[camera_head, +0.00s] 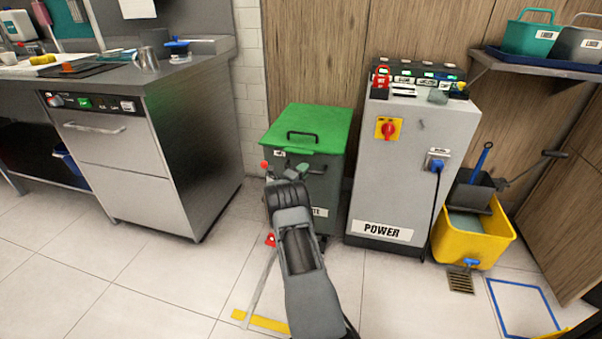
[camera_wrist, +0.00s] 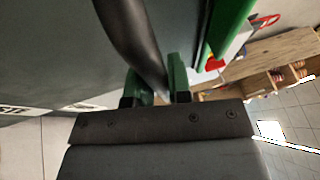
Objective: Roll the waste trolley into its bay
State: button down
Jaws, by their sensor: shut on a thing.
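The waste trolley (camera_head: 304,135) is a dark grey bin with a green lid. It stands upright against the wooden wall, left of the power cabinet. My gripper (camera_head: 289,174) is at its front, below the lid edge. In the wrist view, the green fingertips (camera_wrist: 157,86) are on either side of a dark handle bar (camera_wrist: 133,35), shut on it. My arm hides much of the trolley's front and its lower left part. A yellow floor strip (camera_head: 262,322) and a pale line lie in front; I cannot tell the whole bay outline.
The grey power cabinet (camera_head: 398,170) stands close on the trolley's right. A steel dishwasher (camera_head: 135,150) stands to the left, with a floor gap between. A yellow mop bucket (camera_head: 480,238) and a blue floor outline (camera_head: 522,308) are at right. The tiled floor in front is mostly clear.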

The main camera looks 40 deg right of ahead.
jog(key=shift+d+r, duration=0.15)
jog(key=c, duration=1.5)
grip_release()
jog(key=shift+o, duration=0.8)
jog(key=shift+d, duration=0.15)
jog(key=shift+o, duration=1.4)
jog(key=shift+w, duration=0.1)
jog(key=shift+a, duration=0.25)
jog(key=shift+a, duration=0.35)
jog(key=p+v, duration=0.4)
jog(key=v, duration=0.9)
jog(key=shift+f, duration=0.3)
jog(key=shift+r, duration=0.1)
